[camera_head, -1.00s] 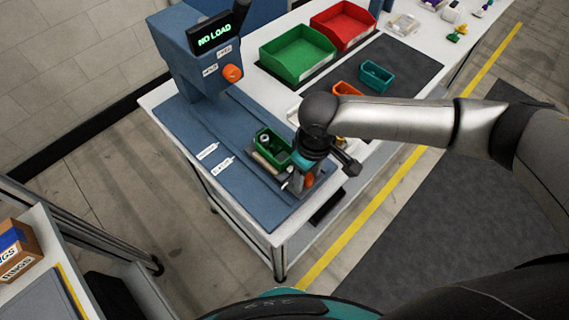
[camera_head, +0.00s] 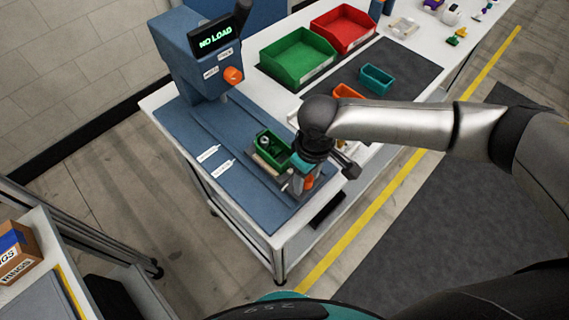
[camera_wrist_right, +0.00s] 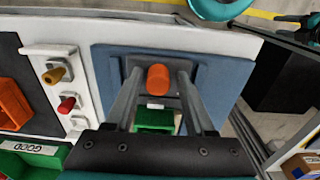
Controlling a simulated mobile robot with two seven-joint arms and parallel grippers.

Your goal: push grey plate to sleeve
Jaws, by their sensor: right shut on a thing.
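A grey plate (camera_head: 255,170) lies on the blue bench deck (camera_head: 175,123), partly hidden under a small green bin (camera_head: 272,153) and my right gripper. The bin holds small metallic parts. My right gripper (camera_head: 303,183) is at the plate's near right end, shut on an upright orange handle. In the right wrist view the orange handle (camera_wrist_right: 158,79) stands between the two fingers (camera_wrist_right: 158,92), with the green bin (camera_wrist_right: 155,119) below it in the picture. I cannot pick out a sleeve with certainty. My left gripper is not in view.
A blue press (camera_head: 200,65) with a NO LOAD display stands behind the deck. Two white labels lie left of the plate. Large green (camera_head: 298,60) and red (camera_head: 343,28) bins stand at the back.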

